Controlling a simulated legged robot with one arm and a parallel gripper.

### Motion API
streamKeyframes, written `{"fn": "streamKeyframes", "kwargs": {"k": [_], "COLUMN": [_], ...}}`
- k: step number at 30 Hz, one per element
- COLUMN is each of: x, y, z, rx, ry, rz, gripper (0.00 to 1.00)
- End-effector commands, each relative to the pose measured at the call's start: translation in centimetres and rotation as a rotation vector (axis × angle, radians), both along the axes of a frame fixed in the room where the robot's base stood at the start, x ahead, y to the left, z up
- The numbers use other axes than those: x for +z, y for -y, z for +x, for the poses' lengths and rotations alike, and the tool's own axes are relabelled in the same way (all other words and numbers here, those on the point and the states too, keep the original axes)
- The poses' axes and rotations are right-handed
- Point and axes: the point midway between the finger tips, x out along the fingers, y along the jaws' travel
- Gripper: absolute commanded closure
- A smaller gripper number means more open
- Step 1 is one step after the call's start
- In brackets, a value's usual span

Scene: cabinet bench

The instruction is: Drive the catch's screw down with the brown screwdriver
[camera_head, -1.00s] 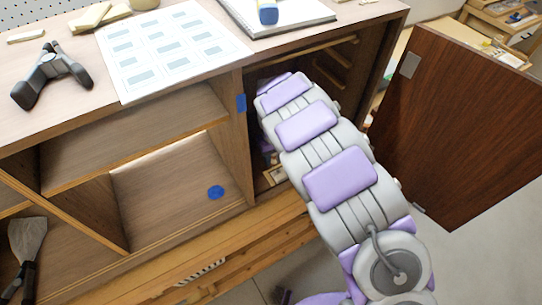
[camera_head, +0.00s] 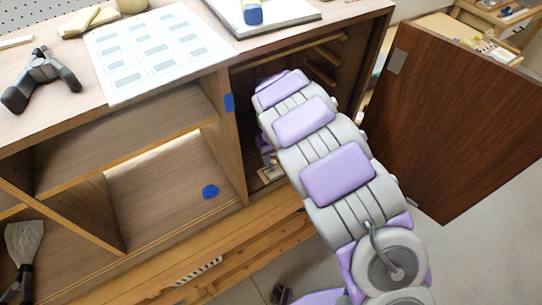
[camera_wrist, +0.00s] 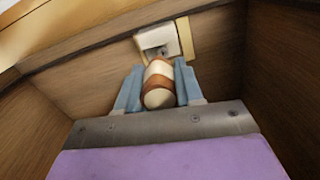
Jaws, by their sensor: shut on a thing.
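In the wrist view, my gripper (camera_wrist: 158,88) is shut on the brown screwdriver (camera_wrist: 157,82), whose brown and cream handle sits between the two blue-grey fingers with its rounded end toward the camera. The screwdriver points away, toward the pale catch (camera_wrist: 158,40) on the cabinet's inner wall. The handle hides the tip and the screw, so I cannot tell whether they touch. In the head view, my arm reaches into the open right compartment of the cabinet (camera_head: 240,150), and the gripper is mostly hidden there.
The compartment walls stand close on both sides of my gripper. The brown door (camera_head: 455,120) hangs open at the right. A clamp (camera_head: 40,80), a printed sheet (camera_head: 155,50) and a notebook (camera_head: 285,15) lie on top. A scraper (camera_head: 22,250) is in the lower left compartment.

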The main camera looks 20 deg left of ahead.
Motion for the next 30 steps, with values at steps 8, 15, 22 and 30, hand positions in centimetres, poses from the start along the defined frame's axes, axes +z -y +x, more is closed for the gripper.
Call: {"fn": "streamKeyframes", "kwargs": {"k": [8,15,22,30], "x": [-0.2,-0.3,0.0,1.2], "y": [-0.4,-0.2,-0.1,-0.3], "z": [0.0,0.0,0.0,0.0], "rx": [0.001,0.001,0.001,0.001], "ry": [0.000,0.000,0.000,0.001], "rz": [-0.004,-0.001,0.000,-0.003], "gripper": [0.96,0.96,0.96,0.96]}}
